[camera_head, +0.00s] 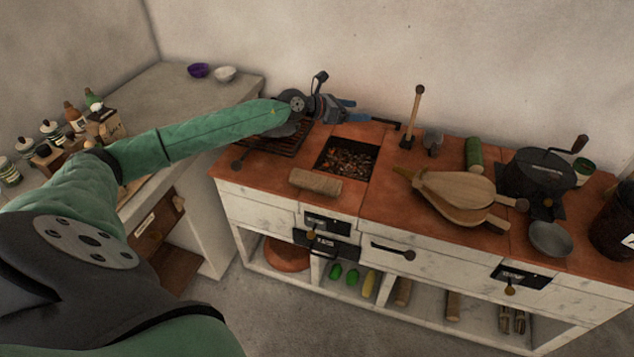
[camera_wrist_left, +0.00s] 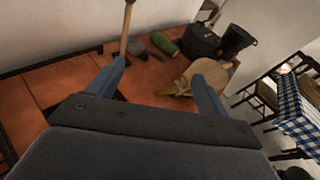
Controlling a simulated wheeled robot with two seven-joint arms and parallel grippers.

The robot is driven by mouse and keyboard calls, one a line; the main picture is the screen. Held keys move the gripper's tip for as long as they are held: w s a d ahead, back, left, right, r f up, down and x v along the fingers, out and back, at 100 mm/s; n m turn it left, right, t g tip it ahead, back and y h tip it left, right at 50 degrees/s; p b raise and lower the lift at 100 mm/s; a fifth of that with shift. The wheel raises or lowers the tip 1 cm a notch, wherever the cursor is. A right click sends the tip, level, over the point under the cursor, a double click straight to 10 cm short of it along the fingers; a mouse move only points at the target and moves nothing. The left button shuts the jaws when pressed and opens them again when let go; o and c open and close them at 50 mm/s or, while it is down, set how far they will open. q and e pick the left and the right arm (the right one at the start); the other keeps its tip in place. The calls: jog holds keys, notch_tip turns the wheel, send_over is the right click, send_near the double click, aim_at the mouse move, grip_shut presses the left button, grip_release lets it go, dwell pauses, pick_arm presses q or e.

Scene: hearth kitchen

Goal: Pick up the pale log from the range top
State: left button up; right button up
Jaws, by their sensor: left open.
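The pale log (camera_head: 315,182) lies on its side on the red range top (camera_head: 258,172), near the front edge and just in front of the ember opening. My left gripper (camera_head: 358,110) is above the back of the range, behind the log and a little to its right, well apart from it. Its two blue fingers are spread and empty, as the left wrist view (camera_wrist_left: 160,75) also shows. I cannot make out the pale log in the left wrist view. My right gripper is not in view.
The ember opening (camera_head: 347,158) is sunk into the range behind the log. To its right are wooden bellows (camera_head: 455,192), a green roll (camera_head: 473,154), an upright wooden handle (camera_head: 415,105) and a dark pot (camera_head: 537,172). A dark grate (camera_head: 285,143) lies under my left arm.

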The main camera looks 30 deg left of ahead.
pick_arm(q)
jog(key=s+a+f+m+g+y, duration=0.2)
jog(key=f+m+g, duration=0.1)
jog(key=f, duration=0.3)
jog(key=s+a+f+m+g+y, duration=0.2)
jog(key=a+f+g, duration=0.1)
jog(key=f, duration=0.2)
jog(key=m+g+y, duration=0.3)
jog(key=m+g, duration=0.1)
jog(key=g, duration=0.1)
send_over(314, 176)
jog(key=a, duration=0.2)
jog(key=f, duration=0.4)
jog(key=shift+s+f, duration=0.1)
jog(key=shift+s, duration=0.15)
jog(key=shift+p+x, duration=0.5)
jog(key=shift+x, duration=0.8)
jog(key=shift+h, duration=0.3)
jog(key=p+x, duration=0.2)
jog(key=x, duration=0.2)
jog(key=shift+w+p, duration=0.15)
jog(key=shift+p, duration=0.25)
jog(key=shift+d+f, duration=0.2)
jog(key=shift+f, duration=0.35)
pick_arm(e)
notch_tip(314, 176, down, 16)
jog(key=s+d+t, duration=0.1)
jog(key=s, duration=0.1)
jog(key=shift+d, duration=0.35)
